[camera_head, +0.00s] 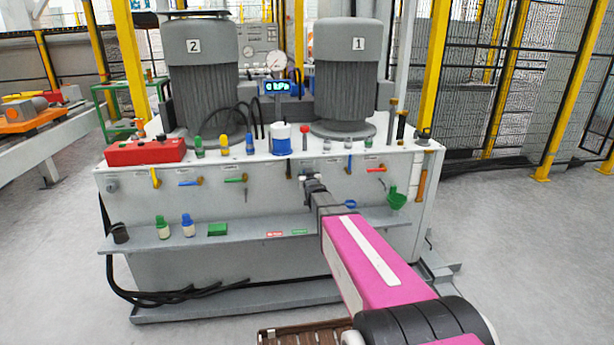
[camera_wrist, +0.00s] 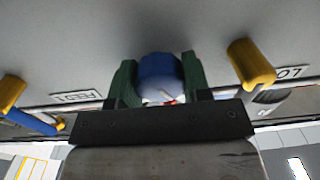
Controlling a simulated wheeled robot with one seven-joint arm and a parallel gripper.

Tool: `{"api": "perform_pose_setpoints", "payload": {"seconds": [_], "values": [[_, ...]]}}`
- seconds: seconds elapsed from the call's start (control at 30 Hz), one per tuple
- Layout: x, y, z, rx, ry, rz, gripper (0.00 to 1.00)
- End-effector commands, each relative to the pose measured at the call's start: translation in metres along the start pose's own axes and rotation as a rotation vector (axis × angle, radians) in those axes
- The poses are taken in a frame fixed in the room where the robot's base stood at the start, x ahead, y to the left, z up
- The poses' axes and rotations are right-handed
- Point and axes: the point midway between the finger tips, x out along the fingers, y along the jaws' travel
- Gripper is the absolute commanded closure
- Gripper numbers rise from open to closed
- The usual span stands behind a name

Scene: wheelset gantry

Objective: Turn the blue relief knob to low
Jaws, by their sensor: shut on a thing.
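The blue relief knob (camera_wrist: 160,72) shows in the wrist view, set on the grey panel face. The two dark green fingers of my gripper (camera_wrist: 158,82) are shut on it, one on each side. A small white part with a red mark shows just below the knob; I cannot read the knob's setting from it. In the head view my gripper (camera_head: 312,184) reaches the front panel of the white tank unit (camera_head: 270,185), near its middle. It hides the knob there.
Yellow fittings (camera_wrist: 250,63) stand to the right and left of my gripper in the wrist view. A blue lever (camera_wrist: 30,122) is at left. In the head view a gauge (camera_head: 276,61) and a lit kPa display (camera_head: 278,87) are above the tank. A shelf (camera_head: 150,243) juts out below.

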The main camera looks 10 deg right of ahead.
Motion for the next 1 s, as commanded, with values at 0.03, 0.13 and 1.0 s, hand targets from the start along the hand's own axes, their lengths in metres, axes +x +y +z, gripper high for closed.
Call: {"api": "perform_pose_setpoints", "payload": {"seconds": [0.03,0.13,1.0], "values": [[-0.0002,-0.0001,0.0003,-0.043,-0.002,0.0,0.8],[-0.0002,-0.0001,0.0003,-0.139,-0.005,0.001,0.8],[-0.0004,-0.001,0.0007,-0.909,-0.024,0.005,0.8]]}}
